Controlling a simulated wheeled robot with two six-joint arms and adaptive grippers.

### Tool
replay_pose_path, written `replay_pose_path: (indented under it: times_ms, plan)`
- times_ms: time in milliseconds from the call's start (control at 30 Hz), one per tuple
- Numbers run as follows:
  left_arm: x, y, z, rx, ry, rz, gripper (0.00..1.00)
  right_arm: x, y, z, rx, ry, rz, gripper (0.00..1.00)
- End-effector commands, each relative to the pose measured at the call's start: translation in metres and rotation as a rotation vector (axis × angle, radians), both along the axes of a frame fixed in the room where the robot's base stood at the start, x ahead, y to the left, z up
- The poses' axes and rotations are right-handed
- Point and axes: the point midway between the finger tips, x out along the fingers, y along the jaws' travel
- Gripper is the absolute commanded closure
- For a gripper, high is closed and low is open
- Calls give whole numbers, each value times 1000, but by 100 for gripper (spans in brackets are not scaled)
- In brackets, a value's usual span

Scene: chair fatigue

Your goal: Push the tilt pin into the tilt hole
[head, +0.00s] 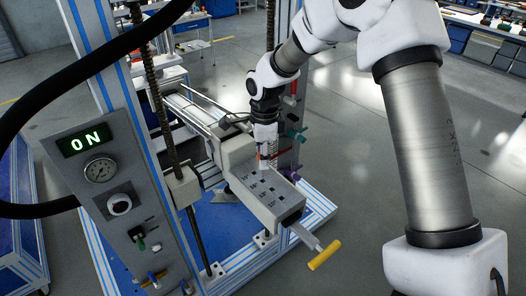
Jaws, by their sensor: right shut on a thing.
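My right gripper (267,161) points down over the top of the grey block (277,205) on the test frame. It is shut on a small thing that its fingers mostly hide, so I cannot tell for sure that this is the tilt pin. Dark square marks or holes show on the block's top, and I cannot tell which is the tilt hole. A pin with a yellow T-handle (325,254) sticks out of the block's near end. My left gripper is out of view.
A control panel (120,205) with a lit "ON" display (84,142) and a gauge stands at left. A side panel behind the block carries a teal knob (297,135) and a purple knob (291,173). A black cable arcs across the upper left.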

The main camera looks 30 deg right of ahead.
Motion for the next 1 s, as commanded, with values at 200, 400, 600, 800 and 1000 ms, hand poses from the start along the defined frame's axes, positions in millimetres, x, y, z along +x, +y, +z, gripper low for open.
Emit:
replay_pose_path:
  times_ms: [200,400,600,800,1000]
  plan:
    - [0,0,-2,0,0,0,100,0,0,-4,0,-1,0,100]
    - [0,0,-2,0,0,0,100,0,0,-4,0,-1,0,100]
    - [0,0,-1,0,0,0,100,0,0,-3,0,-1,0,100]
    - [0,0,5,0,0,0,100,1,0,-2,0,-1,0,100]
    - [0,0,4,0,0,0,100,1,0,-4,0,-1,0,100]
